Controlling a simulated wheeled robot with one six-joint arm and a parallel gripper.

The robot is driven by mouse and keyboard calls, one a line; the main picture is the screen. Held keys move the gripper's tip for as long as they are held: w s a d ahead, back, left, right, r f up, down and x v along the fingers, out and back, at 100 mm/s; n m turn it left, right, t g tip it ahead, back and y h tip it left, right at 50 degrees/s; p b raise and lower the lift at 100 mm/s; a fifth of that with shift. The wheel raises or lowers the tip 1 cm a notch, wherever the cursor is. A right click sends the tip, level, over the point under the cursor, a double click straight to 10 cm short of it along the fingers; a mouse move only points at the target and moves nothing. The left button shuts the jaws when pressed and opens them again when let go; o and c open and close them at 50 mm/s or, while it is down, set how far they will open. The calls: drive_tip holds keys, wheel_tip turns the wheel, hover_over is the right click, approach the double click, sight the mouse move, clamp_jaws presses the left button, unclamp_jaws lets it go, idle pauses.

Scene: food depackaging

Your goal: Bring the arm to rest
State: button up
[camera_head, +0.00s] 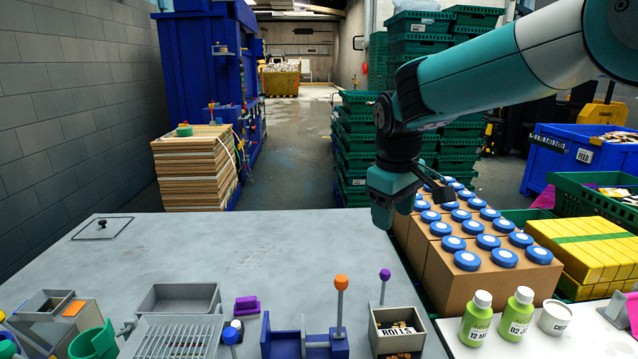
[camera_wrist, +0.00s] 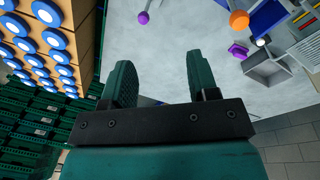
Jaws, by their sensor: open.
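My gripper (camera_wrist: 160,82) is open and empty in the wrist view, with its two green fingers apart and nothing between them. In the head view my gripper (camera_head: 385,212) hangs at the end of the teal arm, above the right back part of the grey table (camera_head: 240,245). It is left of the cardboard boxes with blue-lidded jars. It touches nothing that I can see.
Cardboard boxes (camera_head: 455,292) topped with blue lids stand right of the table. The table's middle is clear.

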drive_tip(key=s+a+g+y, duration=0.1)
drive_tip(key=s+y, duration=0.4)
drive_tip(key=s, duration=2.5)
drive_tip(key=shift+a+f, duration=0.15)
drive_tip(key=shift+a, duration=0.2)
drive_tip(key=shift+s, duration=0.1)
